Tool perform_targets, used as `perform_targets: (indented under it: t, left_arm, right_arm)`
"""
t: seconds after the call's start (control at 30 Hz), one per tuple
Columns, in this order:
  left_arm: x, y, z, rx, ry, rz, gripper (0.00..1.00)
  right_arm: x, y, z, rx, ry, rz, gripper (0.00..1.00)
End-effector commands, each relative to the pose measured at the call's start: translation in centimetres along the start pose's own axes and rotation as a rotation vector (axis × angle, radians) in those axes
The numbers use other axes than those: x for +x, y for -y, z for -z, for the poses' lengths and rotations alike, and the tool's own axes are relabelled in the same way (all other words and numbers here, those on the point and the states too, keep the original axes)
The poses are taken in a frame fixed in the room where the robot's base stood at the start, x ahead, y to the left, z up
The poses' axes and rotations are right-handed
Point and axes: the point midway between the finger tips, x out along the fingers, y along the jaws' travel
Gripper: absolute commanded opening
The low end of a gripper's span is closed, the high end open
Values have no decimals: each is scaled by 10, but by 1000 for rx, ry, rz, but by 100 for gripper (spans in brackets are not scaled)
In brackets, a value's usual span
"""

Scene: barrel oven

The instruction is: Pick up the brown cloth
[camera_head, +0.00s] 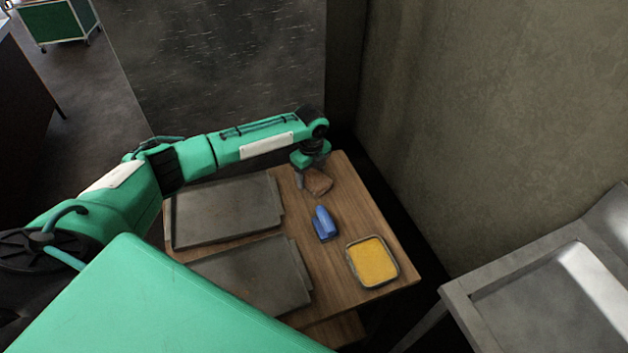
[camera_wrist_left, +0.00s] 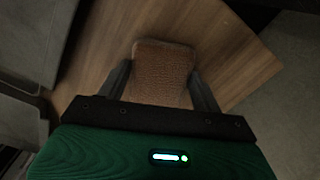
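The brown cloth (camera_head: 318,182) lies on the wooden table (camera_head: 345,205) near its far end. It also shows in the left wrist view (camera_wrist_left: 162,72), as a folded, rough-textured rectangle between the fingers. My left gripper (camera_head: 312,180) points down over the cloth. In the left wrist view the left gripper (camera_wrist_left: 162,88) has its fingers apart, one on each side of the cloth. Whether the fingers touch the cloth's sides is hard to tell. My right gripper is out of view.
Two grey metal trays (camera_head: 225,210) (camera_head: 255,275) lie on the table's left side. A blue object (camera_head: 325,224) and a tray with yellow contents (camera_head: 372,262) stand nearer me. A wall (camera_head: 470,110) rises at the right, with a metal counter (camera_head: 530,290) in front.

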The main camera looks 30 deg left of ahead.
Motion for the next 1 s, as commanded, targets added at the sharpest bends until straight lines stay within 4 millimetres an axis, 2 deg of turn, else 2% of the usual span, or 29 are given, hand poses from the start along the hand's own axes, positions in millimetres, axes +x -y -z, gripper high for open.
perform_targets:
  t: [0.03,0.1,0.2,0.43,0.57,0.77,1.0]
  left_arm:
    - [0,0,0,0,0,0,56]
    - [0,0,0,0,0,0,42]
    - [0,0,0,0,0,0,35]
    - [-2,0,0,0,0,1,35]
    - [-10,1,0,0,0,2,35]
    - [-41,1,0,1,0,4,35]
    - [-106,1,0,1,1,5,35]
  right_arm:
    - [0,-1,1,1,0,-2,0]
    - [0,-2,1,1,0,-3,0]
    - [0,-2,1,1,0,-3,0]
    - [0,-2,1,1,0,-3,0]
    - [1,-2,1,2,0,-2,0]
    - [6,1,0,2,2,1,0]
    - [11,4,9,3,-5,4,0]
